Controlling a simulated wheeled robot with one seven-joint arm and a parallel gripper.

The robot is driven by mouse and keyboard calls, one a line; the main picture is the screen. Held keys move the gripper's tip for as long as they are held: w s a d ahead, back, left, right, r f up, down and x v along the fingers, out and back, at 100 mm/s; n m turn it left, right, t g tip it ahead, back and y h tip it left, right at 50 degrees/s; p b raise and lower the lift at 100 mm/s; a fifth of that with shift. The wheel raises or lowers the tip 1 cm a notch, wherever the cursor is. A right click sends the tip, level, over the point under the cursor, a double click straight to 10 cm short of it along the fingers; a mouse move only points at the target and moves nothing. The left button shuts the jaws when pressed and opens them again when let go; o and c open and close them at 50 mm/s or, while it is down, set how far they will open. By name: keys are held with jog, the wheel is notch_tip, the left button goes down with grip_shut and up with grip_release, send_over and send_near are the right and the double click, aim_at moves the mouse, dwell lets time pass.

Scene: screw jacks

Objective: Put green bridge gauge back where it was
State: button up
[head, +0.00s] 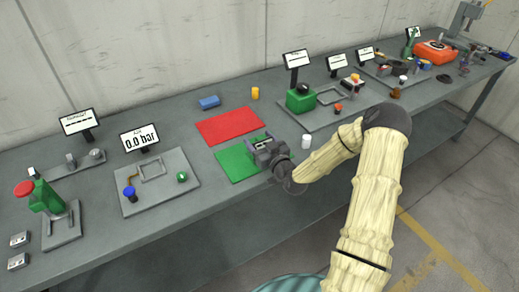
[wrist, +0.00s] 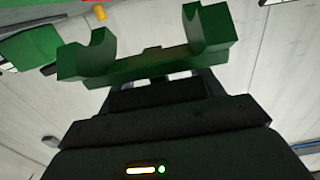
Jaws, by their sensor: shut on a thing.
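The green bridge gauge (wrist: 150,66) shows in the wrist view as a green bar with two uprights, each with a curved inner edge. My gripper (wrist: 165,82) is shut on its bar. In the head view my gripper (head: 265,146) is at the right side of the green mat (head: 236,164), near the front of the bench. The gauge is mostly hidden by my gripper there. I cannot tell whether the gauge touches the mat or hangs above it.
A red mat (head: 231,125) lies behind the green mat. A blue block (head: 209,102), a yellow cylinder (head: 255,93) and a white cylinder (head: 305,141) stand nearby.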

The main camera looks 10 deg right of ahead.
jog(key=shift+f, duration=2)
jog(key=shift+f, duration=0.2)
jog(key=o, duration=1.3)
jog(key=shift+o, duration=0.2)
jog(key=shift+r, duration=0.1)
